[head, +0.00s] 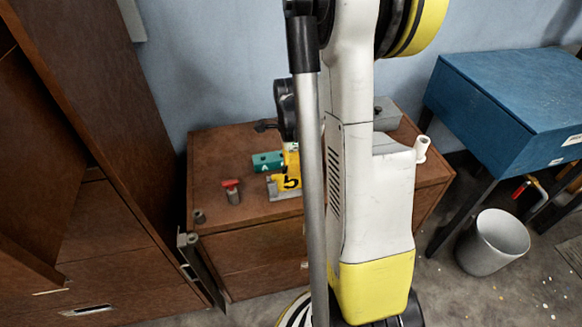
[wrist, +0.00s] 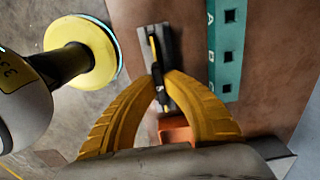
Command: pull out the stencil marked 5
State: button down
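The yellow stencil marked 5 (head: 291,183) stands upright in a grey holder (head: 287,195) on top of the brown cabinet in the head view. A grey pole hides its right side. In the wrist view the stencil (wrist: 154,52) shows edge-on as a thin yellow and black strip in the grey holder (wrist: 168,38). My gripper (wrist: 161,78) has two curved yellow fingers. Their tips meet the strip from both sides and appear shut on it. The stencil still sits in the holder.
The brown cabinet (head: 265,240) has a tall brown cupboard (head: 100,150) at left. A blue table (head: 510,100) and white bin (head: 492,243) are at right.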

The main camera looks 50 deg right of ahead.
jog(key=shift+r+p, duration=0.5)
jog(key=shift+r, duration=0.2)
dwell(0.4)
jog(key=shift+r+p, duration=3)
jog(key=shift+r, duration=1.05)
